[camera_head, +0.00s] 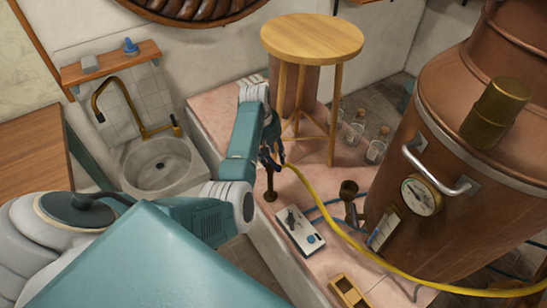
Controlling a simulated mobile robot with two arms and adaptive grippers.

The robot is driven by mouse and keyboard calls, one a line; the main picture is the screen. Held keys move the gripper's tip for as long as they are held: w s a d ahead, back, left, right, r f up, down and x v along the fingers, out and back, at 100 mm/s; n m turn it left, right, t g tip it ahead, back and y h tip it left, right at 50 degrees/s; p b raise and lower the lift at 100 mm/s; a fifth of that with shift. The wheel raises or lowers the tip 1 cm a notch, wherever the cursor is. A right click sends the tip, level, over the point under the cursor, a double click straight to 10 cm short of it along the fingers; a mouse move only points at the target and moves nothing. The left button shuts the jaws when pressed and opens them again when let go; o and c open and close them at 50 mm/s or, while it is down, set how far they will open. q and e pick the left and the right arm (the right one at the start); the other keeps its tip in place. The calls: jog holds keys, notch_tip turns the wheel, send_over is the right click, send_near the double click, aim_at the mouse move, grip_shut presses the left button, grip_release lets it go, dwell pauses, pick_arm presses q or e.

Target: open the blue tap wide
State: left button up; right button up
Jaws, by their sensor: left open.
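My left arm reaches in from the lower left, and its dark left gripper (271,158) points down over the pink ledge. The gripper is open and is at the top of a short brass standpipe (270,188). The end of a yellow hose (304,180) is close beside the fingers. I cannot make out a blue tap handle; the fingers and wrist cover the top of the standpipe. Whether the fingers touch anything there cannot be told. My right gripper is not in view.
A round wooden stool (312,38) stands just behind the gripper. A copper still (465,130) fills the right side. A white control box (299,231), a brass funnel (349,190) and glass jars (376,150) are nearby. A sink (160,165) is at left.

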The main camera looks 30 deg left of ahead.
aim_at(272, 163)
pick_arm(q)
jog(key=shift+w+f, duration=0.15)
jog(key=shift+f, duration=0.9)
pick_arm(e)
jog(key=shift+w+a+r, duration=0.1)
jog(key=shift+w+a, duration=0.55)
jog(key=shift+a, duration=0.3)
pick_arm(q)
jog(key=shift+d, duration=0.1)
grip_shut()
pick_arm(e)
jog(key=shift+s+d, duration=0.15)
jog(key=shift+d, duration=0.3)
